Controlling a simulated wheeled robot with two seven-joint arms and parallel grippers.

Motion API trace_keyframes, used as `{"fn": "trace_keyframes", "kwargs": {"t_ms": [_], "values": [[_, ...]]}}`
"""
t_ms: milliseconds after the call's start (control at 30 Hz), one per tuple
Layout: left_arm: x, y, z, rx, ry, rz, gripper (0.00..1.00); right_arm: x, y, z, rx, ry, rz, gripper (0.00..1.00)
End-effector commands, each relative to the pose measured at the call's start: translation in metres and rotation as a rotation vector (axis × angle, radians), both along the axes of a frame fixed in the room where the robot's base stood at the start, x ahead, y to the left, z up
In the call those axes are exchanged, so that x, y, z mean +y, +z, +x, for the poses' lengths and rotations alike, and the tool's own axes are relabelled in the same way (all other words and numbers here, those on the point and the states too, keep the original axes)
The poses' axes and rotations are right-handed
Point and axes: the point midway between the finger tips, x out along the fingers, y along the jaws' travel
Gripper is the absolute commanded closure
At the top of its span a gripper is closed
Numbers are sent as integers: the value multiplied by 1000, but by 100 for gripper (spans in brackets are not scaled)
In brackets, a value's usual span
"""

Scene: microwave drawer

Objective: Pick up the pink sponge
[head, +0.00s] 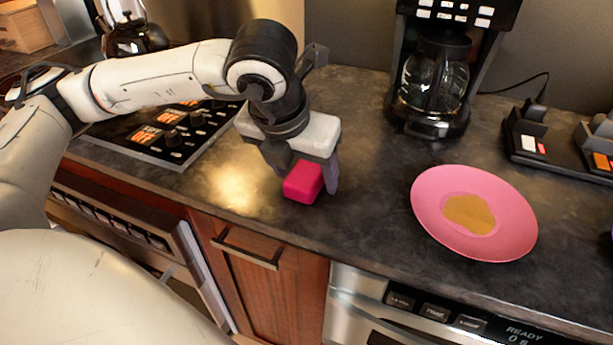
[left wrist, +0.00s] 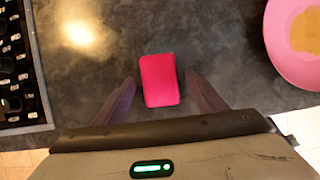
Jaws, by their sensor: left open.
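The pink sponge (head: 303,182) lies on the dark countertop near its front edge in the head view. In the left wrist view the sponge (left wrist: 160,80) sits between the two finger tips, with a gap on each side. My left gripper (head: 310,180) points down over the sponge, with its fingers open on either side of it. In the left wrist view the fingers of the left gripper (left wrist: 160,92) are spread wider than the sponge. One finger is partly hidden behind the sponge in the head view. My right gripper is not in view.
A pink plate (head: 425,212) with a tan patch lies to the right. A coffee maker (head: 431,75) stands behind. A stove panel (head: 165,140) is to the left. A drawer microwave (head: 430,312) sits under the counter. The counter between sponge and plate is clear.

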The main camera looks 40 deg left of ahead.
Motion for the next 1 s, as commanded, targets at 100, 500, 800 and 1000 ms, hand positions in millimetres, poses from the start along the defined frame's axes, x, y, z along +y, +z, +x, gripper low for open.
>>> {"fn": "trace_keyframes", "kwargs": {"t_ms": [100, 500, 800, 1000], "values": [[1, -3, 1, 0, 0, 0, 35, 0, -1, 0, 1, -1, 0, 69], [0, -3, 1, 0, 0, 0, 77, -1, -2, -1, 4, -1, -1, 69], [0, 1, 2, -2, 0, -1, 79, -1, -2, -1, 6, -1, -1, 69], [-1, 33, 3, -6, -1, -2, 79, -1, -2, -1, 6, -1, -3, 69]]}}
